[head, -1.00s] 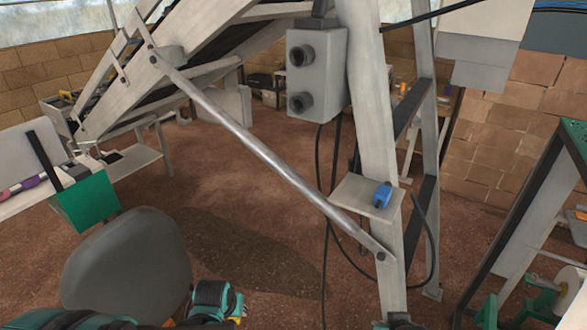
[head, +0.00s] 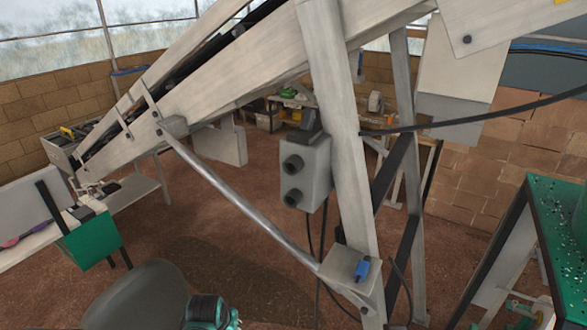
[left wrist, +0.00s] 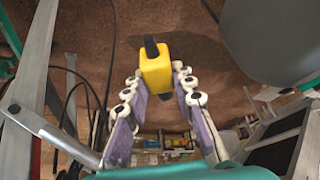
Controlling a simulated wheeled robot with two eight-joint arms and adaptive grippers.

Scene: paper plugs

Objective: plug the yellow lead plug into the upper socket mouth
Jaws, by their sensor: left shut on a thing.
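The yellow lead plug (left wrist: 156,72) is a yellow block with a dark tip, held between the pale, purple-padded fingers of my left gripper (left wrist: 157,80) in the left wrist view. Its dark tip points away from the gripper. In the head view only part of my left gripper (head: 207,312) shows at the bottom edge, and the plug cannot be made out there. The grey socket box (head: 316,172) hangs by the slanted post, above and right of my left gripper and well apart from it. Its upper socket mouth (head: 293,164) and lower socket mouth (head: 292,197) are dark round openings that look empty. My right gripper is not in view.
A blue plug (head: 361,270) sits on a small shelf (head: 340,264) on the post. A metal rod (head: 240,205) slants across below the box. Dark cables hang under the box. A grey chair back (head: 135,300) is at lower left, a green-topped table (head: 560,220) at right.

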